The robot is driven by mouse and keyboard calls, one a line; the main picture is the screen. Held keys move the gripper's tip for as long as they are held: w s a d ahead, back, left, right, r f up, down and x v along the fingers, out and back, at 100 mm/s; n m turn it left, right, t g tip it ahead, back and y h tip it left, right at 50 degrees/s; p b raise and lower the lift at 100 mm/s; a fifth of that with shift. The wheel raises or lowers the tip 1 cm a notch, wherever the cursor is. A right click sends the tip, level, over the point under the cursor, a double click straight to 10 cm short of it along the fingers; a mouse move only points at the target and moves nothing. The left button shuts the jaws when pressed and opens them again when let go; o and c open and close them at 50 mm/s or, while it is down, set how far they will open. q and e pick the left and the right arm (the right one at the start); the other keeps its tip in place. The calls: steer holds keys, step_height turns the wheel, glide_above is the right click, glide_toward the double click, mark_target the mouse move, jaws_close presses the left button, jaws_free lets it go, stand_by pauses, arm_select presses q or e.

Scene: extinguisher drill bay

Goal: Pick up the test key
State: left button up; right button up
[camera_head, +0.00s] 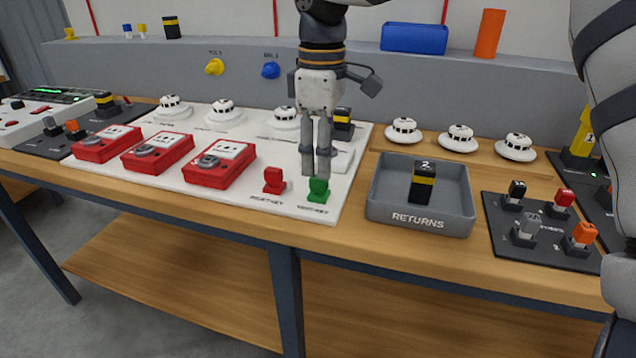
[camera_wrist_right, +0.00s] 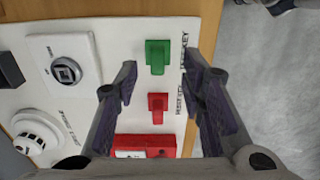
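The green key (camera_head: 318,191) stands upright at the front edge of the white panel; its label, small and blurred, appears to read test key. The red key (camera_head: 274,181) stands just left of it, with a label that looks like reset key. My right gripper (camera_head: 316,178) points down over the green key, its fingertips at or just above the key's top. In the right wrist view the fingers are spread apart and empty, with the green key (camera_wrist_right: 157,56) and the red key (camera_wrist_right: 158,107) seen between them. My left gripper is not in view.
Red call-point boxes (camera_head: 220,165) stand left of the keys. A grey returns tray (camera_head: 385,205) holding a black-and-yellow block (camera_head: 423,183) is to the right. White round detectors (camera_head: 403,130) stand behind. A dark board with several coloured keys (camera_head: 510,240) lies further right.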

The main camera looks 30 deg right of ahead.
mark_target(319, 187)
steer(key=f, duration=0.5)
steer(key=shift+w, duration=0.25)
jaws_close()
steer(key=shift+r, duration=0.1)
